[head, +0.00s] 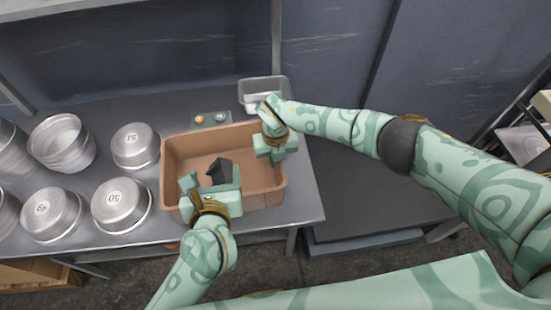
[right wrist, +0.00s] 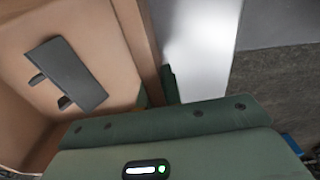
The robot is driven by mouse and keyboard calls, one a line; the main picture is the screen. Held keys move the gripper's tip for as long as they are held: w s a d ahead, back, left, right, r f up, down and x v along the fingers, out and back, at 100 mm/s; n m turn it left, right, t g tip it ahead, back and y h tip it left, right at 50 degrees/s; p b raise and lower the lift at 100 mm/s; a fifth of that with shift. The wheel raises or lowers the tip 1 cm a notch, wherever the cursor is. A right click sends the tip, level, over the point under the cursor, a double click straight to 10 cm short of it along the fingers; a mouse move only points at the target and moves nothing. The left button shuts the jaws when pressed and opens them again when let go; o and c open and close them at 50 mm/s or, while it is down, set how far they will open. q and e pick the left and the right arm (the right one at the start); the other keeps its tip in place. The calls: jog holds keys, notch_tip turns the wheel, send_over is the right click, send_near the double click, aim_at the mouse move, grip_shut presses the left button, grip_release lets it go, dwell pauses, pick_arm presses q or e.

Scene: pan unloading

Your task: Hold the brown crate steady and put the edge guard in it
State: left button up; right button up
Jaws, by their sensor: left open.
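The brown crate (head: 268,199) stands on the metal table. The edge guard (head: 219,169), a dark grey piece, is inside the crate near its middle; in the right wrist view it (right wrist: 70,72) shows as a flat plate with two short prongs, and no finger is around it there. My left gripper (head: 210,180) is open and empty over the crate's front left part, close to the guard, and hides some of it in the head view. My right gripper (head: 273,142) is at the crate's right wall, with a finger on each side of it, shut on the wall.
Several round metal pans (head: 121,204) stand left of the crate. A grey metal bin (head: 264,86) is behind it to the right. A small box with round buttons (head: 210,119) sits behind the crate. Bare tabletop (head: 303,195) lies to its right.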

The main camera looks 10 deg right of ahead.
jog(key=o, duration=0.4)
